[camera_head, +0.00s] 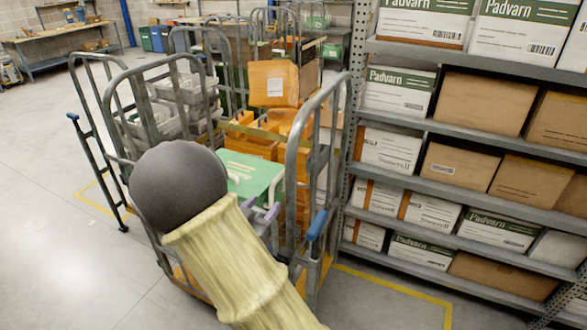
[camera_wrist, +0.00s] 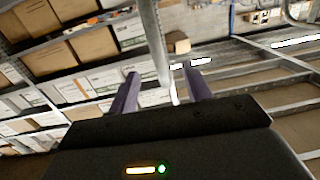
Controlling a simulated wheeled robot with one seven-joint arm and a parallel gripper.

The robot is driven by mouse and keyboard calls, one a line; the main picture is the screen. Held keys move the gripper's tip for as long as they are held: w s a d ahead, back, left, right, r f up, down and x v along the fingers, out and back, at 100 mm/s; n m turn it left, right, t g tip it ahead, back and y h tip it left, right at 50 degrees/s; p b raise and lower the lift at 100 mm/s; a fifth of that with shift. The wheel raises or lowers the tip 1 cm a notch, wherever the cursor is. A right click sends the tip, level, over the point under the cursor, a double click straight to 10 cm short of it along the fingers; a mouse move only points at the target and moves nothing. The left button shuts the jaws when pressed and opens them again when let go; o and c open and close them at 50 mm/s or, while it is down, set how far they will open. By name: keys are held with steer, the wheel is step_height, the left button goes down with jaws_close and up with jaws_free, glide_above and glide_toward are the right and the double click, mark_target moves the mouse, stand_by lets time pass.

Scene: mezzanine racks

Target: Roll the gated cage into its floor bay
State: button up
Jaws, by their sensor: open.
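The gated cage (camera_head: 297,150), a grey tube frame with blue grips, stands in the middle of the head view, loaded with orange crates (camera_head: 252,135), an orange box (camera_head: 273,83) and a green-lidded box (camera_head: 250,172). A dark side frame with a blue grip (camera_head: 97,165) stands at its left; I cannot tell whether it is the gate. My gripper (camera_head: 267,221) is open at the cage's near side, partly hidden by my arm. In the wrist view, a grey upright tube (camera_wrist: 157,45) shows between my open fingers (camera_wrist: 162,92); contact is unclear. Yellow floor lines (camera_head: 400,286) mark the floor beside the cage.
A tall rack (camera_head: 455,133) of cartons stands close along the cage's right side. Other cages with grey crates (camera_head: 180,90) stand behind and left. A workbench (camera_head: 60,45) and blue bins (camera_head: 152,39) are at the back. Open floor (camera_head: 45,240) lies left and in front.

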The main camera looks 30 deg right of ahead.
mark_target(289, 175)
steer(key=shift+s+d+r+h, duration=0.1)
steer(key=shift+s+r+h, duration=0.15)
steer(key=shift+r+h, duration=0.15)
steer(key=p+x, duration=0.6)
steer(key=x, duration=1)
steer(key=shift+d, duration=0.1)
steer(key=shift+w+d+f, duration=0.15)
steer(key=shift+w+d, duration=0.3)
steer(key=shift+d, duration=0.05)
jaws_close()
